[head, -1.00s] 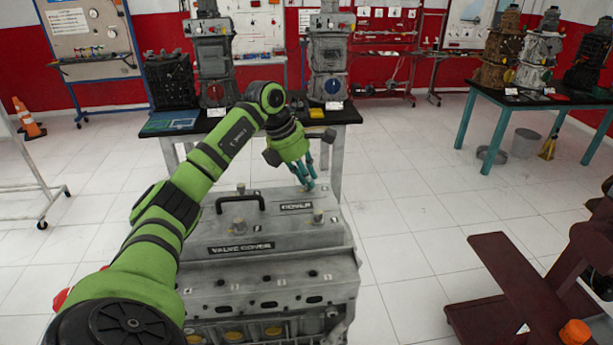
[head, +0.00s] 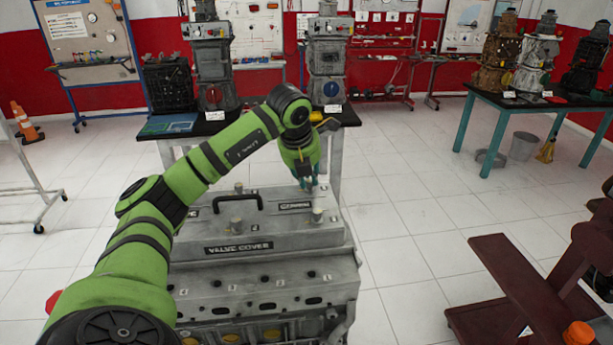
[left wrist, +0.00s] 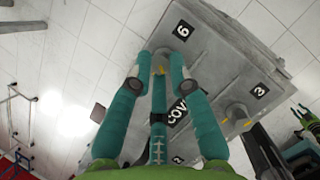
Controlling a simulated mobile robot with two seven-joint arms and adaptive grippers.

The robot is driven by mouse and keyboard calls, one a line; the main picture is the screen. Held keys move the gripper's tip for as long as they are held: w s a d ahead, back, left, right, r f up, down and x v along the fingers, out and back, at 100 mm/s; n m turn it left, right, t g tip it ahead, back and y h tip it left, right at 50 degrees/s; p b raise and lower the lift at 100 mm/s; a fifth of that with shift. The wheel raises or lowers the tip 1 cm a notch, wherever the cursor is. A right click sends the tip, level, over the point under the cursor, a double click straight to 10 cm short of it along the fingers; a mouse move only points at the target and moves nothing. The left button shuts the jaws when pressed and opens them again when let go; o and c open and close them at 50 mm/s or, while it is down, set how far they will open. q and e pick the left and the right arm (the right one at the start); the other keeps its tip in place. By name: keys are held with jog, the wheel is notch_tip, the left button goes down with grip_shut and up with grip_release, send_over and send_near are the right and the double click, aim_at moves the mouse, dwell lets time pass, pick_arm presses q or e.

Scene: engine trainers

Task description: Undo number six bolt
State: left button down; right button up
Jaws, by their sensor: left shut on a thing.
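The grey valve cover (head: 280,235) sits on the engine block in front of me. Its far right corner carries the number 6 label (left wrist: 183,29) in the left wrist view. My left gripper (head: 309,186) points down at that corner, its teal fingers close around the number six bolt (left wrist: 160,63). The bolt's top shows between the fingertips; its lower part is mostly hidden. The number three bolt (head: 317,215) stands upright nearer me, and in the left wrist view it is beside the number 3 label. A green and teal hand, apparently my right gripper, shows partly at that view's right edge.
A black handle (head: 237,202) stands up from the cover. More bolts stand on its left side, such as the front left one (head: 237,225). A black-topped table (head: 345,117) with engine models is behind. A dark red stand (head: 520,280) is at right.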

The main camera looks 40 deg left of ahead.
pick_arm(q)
jog(key=n, duration=0.2)
jog(key=n+g+y, duration=0.1)
jog(key=n, duration=0.1)
jog(key=d+n+y, duration=0.1)
jog(key=n, duration=0.1)
jog(key=shift+w+f+g, duration=0.1)
jog(key=shift+f+g, duration=0.25)
jog(key=shift+g, duration=0.05)
jog(key=n+g, duration=0.1)
jog(key=n, duration=0.3)
jog(key=shift+w+y, duration=0.1)
jog(key=shift+y, duration=0.2)
jog(key=n, duration=0.1)
jog(key=n+g+p, duration=0.1)
jog(key=n, duration=0.1)
jog(key=n+g+p, duration=0.1)
jog(key=n, duration=0.1)
jog(key=shift+w+r, duration=0.15)
jog(key=shift+w, duration=0.1)
jog(key=n+g, duration=0.1)
jog(key=n, duration=0.2)
jog(key=shift+w, duration=0.1)
jog(key=shift+w+a+n+g+h, duration=0.1)
jog(key=shift+n+g+h, duration=0.3)
jog(key=shift+n, duration=0.75)
jog(key=shift+w+a+n+g+h, duration=0.1)
jog(key=shift+n+g, duration=0.5)
jog(key=shift+n, duration=0.55)
